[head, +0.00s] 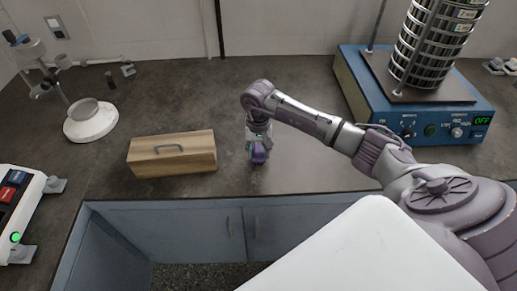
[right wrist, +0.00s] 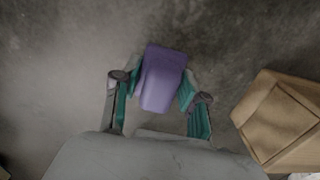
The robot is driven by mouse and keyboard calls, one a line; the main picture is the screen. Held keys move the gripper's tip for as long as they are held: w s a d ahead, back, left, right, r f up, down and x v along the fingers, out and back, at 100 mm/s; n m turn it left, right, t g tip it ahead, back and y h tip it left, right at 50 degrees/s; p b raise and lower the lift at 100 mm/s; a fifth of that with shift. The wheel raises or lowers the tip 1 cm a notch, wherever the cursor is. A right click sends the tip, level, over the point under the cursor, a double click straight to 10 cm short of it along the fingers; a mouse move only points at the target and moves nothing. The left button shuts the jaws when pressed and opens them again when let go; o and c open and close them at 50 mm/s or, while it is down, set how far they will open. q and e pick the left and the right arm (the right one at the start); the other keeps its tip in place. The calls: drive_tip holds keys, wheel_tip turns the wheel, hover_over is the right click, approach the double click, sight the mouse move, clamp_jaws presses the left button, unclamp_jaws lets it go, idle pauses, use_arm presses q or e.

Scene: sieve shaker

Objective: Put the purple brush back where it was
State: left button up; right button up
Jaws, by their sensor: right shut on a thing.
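The purple brush (right wrist: 163,78) is between the fingers of my right gripper (right wrist: 160,92) in the right wrist view, with both teal finger pads against its sides. I cannot tell whether the brush touches the counter. My left gripper is not in view.
A blue sieve shaker (head: 355,82) with a sieve stack (head: 433,45) stands at the right. A white round stand (head: 91,121) is at the left.

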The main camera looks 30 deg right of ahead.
sight(258, 148)
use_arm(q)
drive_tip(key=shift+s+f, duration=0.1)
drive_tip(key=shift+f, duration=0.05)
use_arm(e)
drive_tip(key=shift+f, duration=0.15)
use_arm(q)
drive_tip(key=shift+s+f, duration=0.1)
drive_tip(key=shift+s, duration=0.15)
use_arm(e)
drive_tip(key=o, duration=1)
drive_tip(key=shift+r, duration=0.35)
wheel_tip(258, 148, up, 11)
drive_tip(key=shift+f+b, duration=0.2)
drive_tip(key=shift+b, duration=1.05)
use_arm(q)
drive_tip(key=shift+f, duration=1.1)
use_arm(e)
drive_tip(key=shift+r, duration=0.55)
